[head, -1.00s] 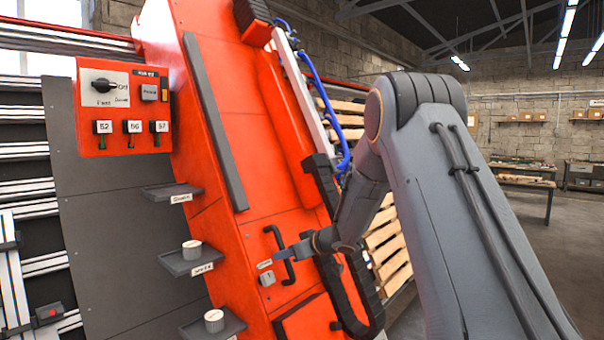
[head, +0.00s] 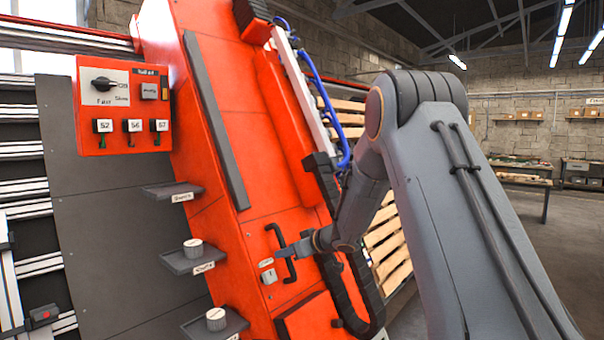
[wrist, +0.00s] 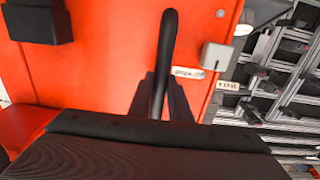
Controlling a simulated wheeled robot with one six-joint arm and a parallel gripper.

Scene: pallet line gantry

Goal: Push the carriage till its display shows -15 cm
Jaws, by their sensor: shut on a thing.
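The carriage (head: 215,130) is a tall, leaning orange-red column in the middle of the head view. A black bar handle (head: 280,252) stands out from its lower face. My gripper (head: 286,251) is shut on this handle. In the wrist view the handle (wrist: 168,45) runs down between my two dark fingers (wrist: 160,98). A small grey box (head: 268,276) with a mark on it sits beside the handle; it also shows in the wrist view (wrist: 216,57). I cannot read any centimetre figure on a display.
An orange control box (head: 122,135) with a black knob is at the upper left. Small shelves (head: 186,262), two bearing white knobs, jut out left of the handle. Pale rails (head: 22,185) run at the far left. Stacked wooden pallets (head: 388,250) stand behind my arm.

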